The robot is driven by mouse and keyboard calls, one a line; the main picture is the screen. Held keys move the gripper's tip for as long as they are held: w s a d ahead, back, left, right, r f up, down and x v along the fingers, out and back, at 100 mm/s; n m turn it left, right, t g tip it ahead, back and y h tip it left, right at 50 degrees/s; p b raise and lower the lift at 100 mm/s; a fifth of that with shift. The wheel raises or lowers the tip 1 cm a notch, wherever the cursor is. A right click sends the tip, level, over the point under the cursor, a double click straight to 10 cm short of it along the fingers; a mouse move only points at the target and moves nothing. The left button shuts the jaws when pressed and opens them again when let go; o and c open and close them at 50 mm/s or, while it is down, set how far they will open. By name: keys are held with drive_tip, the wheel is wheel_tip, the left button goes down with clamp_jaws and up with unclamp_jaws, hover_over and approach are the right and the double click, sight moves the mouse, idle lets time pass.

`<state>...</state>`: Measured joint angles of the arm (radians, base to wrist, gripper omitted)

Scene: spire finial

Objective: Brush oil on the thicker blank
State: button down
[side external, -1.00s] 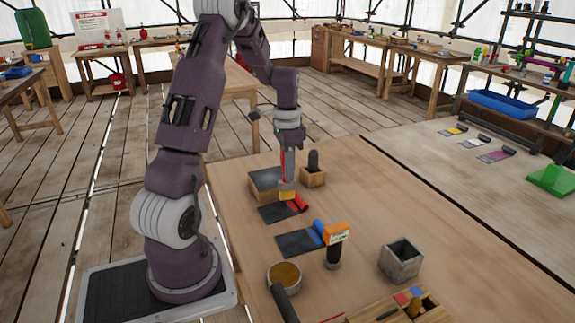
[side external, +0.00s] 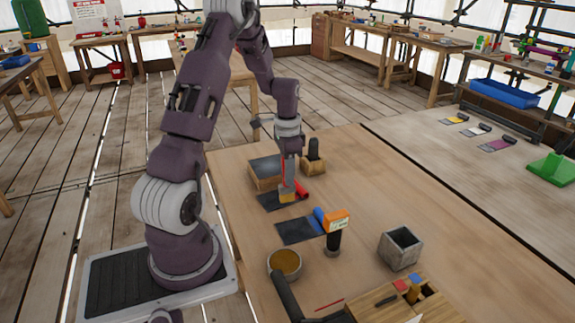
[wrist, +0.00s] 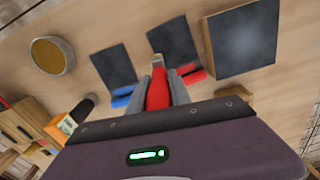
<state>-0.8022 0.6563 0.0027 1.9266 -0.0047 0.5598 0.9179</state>
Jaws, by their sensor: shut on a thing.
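My gripper (wrist: 161,90) is shut on a brush with a red handle (wrist: 157,92). The pale brush head (wrist: 158,60) points down over a dark mat (wrist: 177,42) with a red roll at its edge; the mat (side external: 270,203) and red roll (side external: 302,190) also show in the side view. I cannot tell whether the bristles touch it. A second dark mat (side external: 295,231) with a blue roll (side external: 319,214) lies nearer the side camera. I cannot tell which blank is thicker. A round bowl of amber liquid (side external: 285,263) stands apart from the brush.
A wooden block with a dark top (side external: 264,170) and a small wooden holder (side external: 313,164) stand behind the brush. The table's right side is mostly clear.

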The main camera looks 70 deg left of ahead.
drive_tip(key=shift+f, duration=0.8)
drive_tip(key=shift+s+a, duration=0.9)
drive_tip(key=shift+a, duration=3.05)
drive_tip(key=shift+w+d, duration=0.15)
drive_tip(key=shift+d, duration=1.9)
drive_tip(key=shift+w+d, duration=0.15)
drive_tip(key=shift+d, duration=1.9)
drive_tip(key=shift+s, duration=0.45)
drive_tip(key=shift+s+a, duration=0.15)
drive_tip(key=shift+a, duration=3.9)
drive_tip(key=shift+s+d, duration=0.55)
drive_tip(key=shift+d, duration=3.45)
wheel_tip(320, 180, up, 8)
